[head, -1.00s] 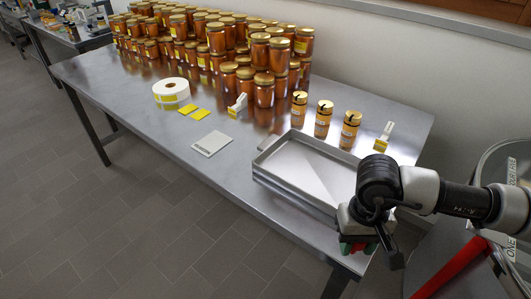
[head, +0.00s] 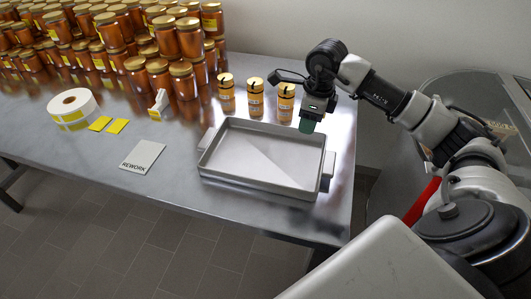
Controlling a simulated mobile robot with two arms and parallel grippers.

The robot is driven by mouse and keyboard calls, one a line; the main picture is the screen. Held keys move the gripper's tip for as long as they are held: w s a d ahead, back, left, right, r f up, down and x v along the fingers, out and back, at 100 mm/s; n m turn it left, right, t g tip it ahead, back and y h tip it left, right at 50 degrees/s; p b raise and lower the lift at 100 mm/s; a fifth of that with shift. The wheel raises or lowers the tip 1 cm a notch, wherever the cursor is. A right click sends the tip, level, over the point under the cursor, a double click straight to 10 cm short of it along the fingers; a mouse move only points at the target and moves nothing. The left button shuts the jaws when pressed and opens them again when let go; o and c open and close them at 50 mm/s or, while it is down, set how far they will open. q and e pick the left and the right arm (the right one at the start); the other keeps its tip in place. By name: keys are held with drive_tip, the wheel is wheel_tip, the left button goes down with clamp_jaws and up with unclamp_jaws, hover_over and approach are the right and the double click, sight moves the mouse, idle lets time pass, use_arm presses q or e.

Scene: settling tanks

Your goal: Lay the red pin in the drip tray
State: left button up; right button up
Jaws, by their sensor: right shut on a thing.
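The drip tray (head: 213,172) is a shallow grey metal tray with end handles, near the table's right end. Its visible floor is bare. My right gripper (head: 307,125) is above the tray's back right corner, pointing down, with a green part at its tip. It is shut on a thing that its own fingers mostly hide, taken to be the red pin. No red shows clearly at the jaws now. My left gripper is not in view.
Three small gold-lidded jars (head: 256,98) stand behind the tray. A REWORK card (head: 142,155), yellow labels (head: 117,126), a label roll (head: 73,109) and stacked amber jars (head: 138,77) are to the left. A round metal vessel (head: 470,85) stands at right.

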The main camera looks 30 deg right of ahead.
drive_tip(key=b, duration=0.2)
hover_over(264, 157)
wheel_tip(264, 157, down, 6)
drive_tip(key=shift+s+d+f, duration=0.1)
drive_tip(key=shift+f, duration=0.05)
drive_tip(key=shift+f+b, duration=1.25)
drive_tip(key=shift+f, duration=0.75)
drive_tip(key=shift+s+f, duration=0.1)
drive_tip(key=o, duration=0.9)
drive_tip(key=shift+r, duration=0.25)
drive_tip(key=r, duration=0.7)
drive_tip(key=s+d+r, duration=0.1)
drive_tip(key=r, duration=0.3)
drive_tip(key=shift+r+b, duration=0.35)
drive_tip(key=shift+b, duration=0.05)
